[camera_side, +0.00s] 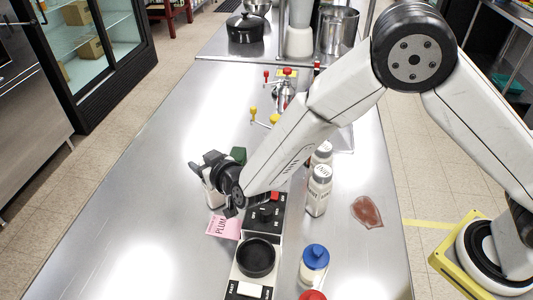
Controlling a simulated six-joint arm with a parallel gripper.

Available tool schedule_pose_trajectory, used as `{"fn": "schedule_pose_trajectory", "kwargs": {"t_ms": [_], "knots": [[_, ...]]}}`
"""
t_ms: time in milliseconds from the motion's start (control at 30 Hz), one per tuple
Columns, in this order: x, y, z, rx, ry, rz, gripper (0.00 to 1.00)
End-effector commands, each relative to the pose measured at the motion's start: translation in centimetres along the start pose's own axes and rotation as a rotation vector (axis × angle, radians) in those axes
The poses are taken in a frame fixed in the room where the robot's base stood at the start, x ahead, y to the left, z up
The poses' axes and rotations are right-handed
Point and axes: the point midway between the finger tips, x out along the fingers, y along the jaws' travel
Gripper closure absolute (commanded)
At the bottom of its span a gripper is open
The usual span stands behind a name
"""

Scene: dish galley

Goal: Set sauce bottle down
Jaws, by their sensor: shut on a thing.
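My gripper (213,172) is left of centre over the steel counter. It is shut on a pale upright thing (213,194) that looks like the sauce bottle; the dark fingers hide most of it. The held thing is just above and left of a pink card (222,227) that reads "PLUM". I cannot tell whether its base touches the counter.
Right of the card stands a device with a round black dish (257,257). Two white-labelled bottles (318,190), a blue-capped bottle (315,262) and a red-capped one (312,295) stand right. A reddish spill (367,211) lies farther right. The left counter (150,215) is clear.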

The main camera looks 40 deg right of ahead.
Motion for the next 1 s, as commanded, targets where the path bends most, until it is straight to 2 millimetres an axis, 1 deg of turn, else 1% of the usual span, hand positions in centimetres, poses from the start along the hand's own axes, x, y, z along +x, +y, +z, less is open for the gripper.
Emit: {"fn": "schedule_pose_trajectory", "kwargs": {"t_ms": [300, 333, 367, 400, 433, 767, 900, 1000], "knots": [[0.09, -0.03, 0.17, 0.0, 0.002, 0.0, 1.0], [0.08, -0.01, 0.24, 0.0, 0.0, 0.0, 0.33], [0.07, -0.01, 0.22, 0.0, 0.0, 0.0, 0.23], [0.07, -0.01, 0.22, 0.0, 0.0, 0.0, 0.1], [0.07, -0.01, 0.22, 0.0, 0.0, 0.0, 0.04], [0.06, -0.01, 0.18, 0.0, 0.0, 0.0, 0.04], [-0.03, -0.01, -0.12, 0.0, 0.001, 0.0, 0.04], [-0.57, -0.06, -0.06, -0.001, 0.0, -0.001, 0.04]]}}
